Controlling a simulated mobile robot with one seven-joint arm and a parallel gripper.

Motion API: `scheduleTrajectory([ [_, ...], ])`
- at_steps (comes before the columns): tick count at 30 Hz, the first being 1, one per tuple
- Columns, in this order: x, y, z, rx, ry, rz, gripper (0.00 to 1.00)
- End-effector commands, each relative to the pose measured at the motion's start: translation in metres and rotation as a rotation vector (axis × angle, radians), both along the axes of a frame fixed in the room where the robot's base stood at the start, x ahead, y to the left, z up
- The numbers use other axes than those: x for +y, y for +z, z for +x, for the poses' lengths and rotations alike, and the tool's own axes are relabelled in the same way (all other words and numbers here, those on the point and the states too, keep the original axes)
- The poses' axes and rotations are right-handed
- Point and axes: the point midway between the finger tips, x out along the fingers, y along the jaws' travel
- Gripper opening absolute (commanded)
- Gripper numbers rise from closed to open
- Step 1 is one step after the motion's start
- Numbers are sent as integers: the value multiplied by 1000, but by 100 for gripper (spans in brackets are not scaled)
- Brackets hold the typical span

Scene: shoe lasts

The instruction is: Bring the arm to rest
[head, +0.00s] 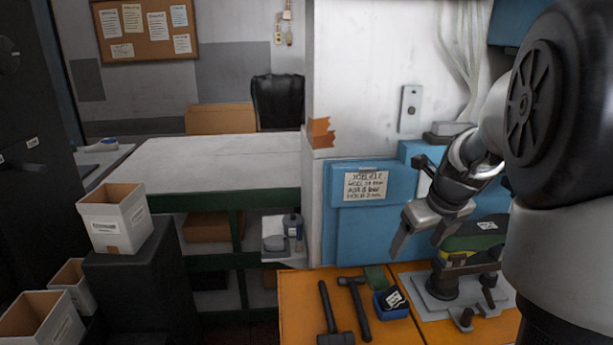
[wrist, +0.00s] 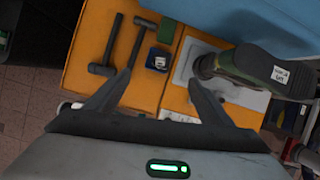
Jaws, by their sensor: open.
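My gripper (head: 424,229) hangs in the air above the orange bench (head: 296,297), in front of the blue panel in the head view. Its two fingers are spread with nothing between them. In the wrist view my gripper (wrist: 158,90) shows both fingers apart over the bench. A dark green shoe last (head: 474,238) with a label sits on a grey stand (head: 442,287) to the right of my gripper. It also shows in the wrist view (wrist: 247,63). My arm hides part of the bench's right side.
Two hammers (head: 328,315) (head: 355,302) lie on the bench, beside a small blue box (head: 390,304) and a green block (head: 376,277). White bins (head: 115,221) stand at the left. A pale worktop (head: 215,162) is behind. The wall with the switch (head: 410,108) is close behind my arm.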

Motion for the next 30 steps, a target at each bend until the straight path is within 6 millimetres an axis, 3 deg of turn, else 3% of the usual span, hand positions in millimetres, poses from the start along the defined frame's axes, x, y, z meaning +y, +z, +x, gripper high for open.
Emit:
scheduleTrajectory([
  [3, 35, 37, -26, -32, 363, -134, 74],
  [9, 92, 83, -92, -81, 1128, -463, 74],
  [18, 140, 107, -190, -88, 2178, -1005, 74],
  [24, 147, 105, -224, -48, 2558, -1216, 74],
  [30, 148, 104, -230, -33, 2643, -1260, 74],
])
